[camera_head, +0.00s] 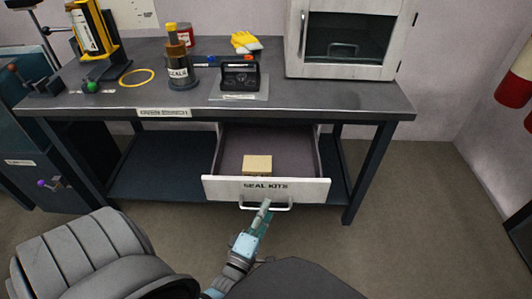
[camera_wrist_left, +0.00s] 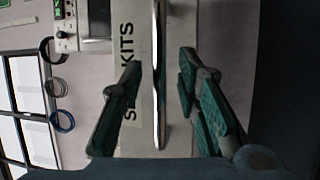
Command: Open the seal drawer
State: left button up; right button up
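The seal drawer (camera_head: 225,187), lettered SEAL KITS on its white front, stands pulled out from under the workbench. A small tan box (camera_head: 257,163) lies inside it. The drawer's metal bar handle (camera_head: 280,207) runs along the lower front. My left gripper (camera_head: 264,206) is at this handle. In the left wrist view the handle (camera_wrist_left: 157,125) passes between the spread fingers of my left gripper (camera_wrist_left: 161,66), with a gap on each side. The gripper is open and holds nothing. My right gripper is not in view.
The workbench (camera_head: 330,96) carries a yellow tool, a canister, a black tray part, gloves and a white cabinet (camera_head: 346,72). A grey rounded object (camera_head: 85,255) is at the lower left. The floor (camera_head: 410,210) right of the drawer is clear.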

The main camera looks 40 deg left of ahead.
pick_arm(q)
jog(key=v, duration=0.6)
jog(key=shift+s+d, duration=0.2)
jog(key=shift+s, duration=0.2)
jog(key=shift+f, duration=0.1)
